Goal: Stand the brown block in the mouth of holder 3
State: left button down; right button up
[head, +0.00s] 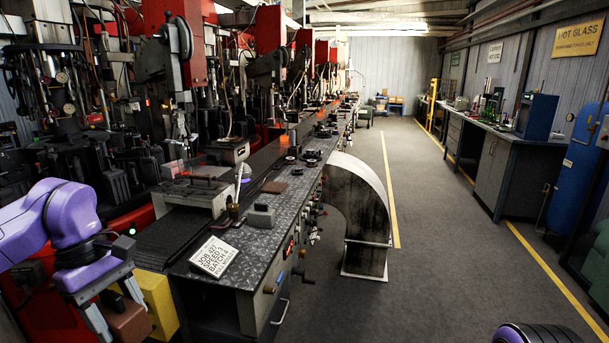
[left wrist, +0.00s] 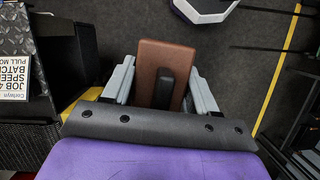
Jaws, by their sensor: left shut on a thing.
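My left gripper (head: 112,318) is at the lower left of the head view, shut on the brown block (head: 130,322). In the left wrist view the block (left wrist: 168,56) sits between the two grey fingers of the gripper (left wrist: 163,82), with its far end sticking out past them. A dark piece covers part of the block there. The block is held in the air beside the near end of the bench, above floor level. I cannot make out any holder marked 3 in either view. My right gripper is not in view.
A yellow box (head: 160,300) is just right of the held block. The long bench (head: 225,268) carries a job sign (head: 215,256), a grey block (head: 261,215) and a brown plate (head: 274,187). A curved metal chute (head: 362,215) stands at its right. The aisle floor (head: 440,250) is clear.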

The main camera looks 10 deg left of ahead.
pick_arm(q)
jog(key=w+d+f+m+g+y, duration=0.1)
jog(key=w+d+f+m, duration=0.2)
jog(key=d+f+m, duration=0.4)
jog(key=w+d+f+m+g+y, duration=0.1)
jog(key=w+d+f+m+y, duration=0.1)
jog(key=w+d+f+m, duration=0.2)
jog(key=d+f+m, duration=0.3)
jog(key=f, duration=0.2)
jog(key=shift+d+m, duration=0.25)
jog(key=shift+m, duration=0.15)
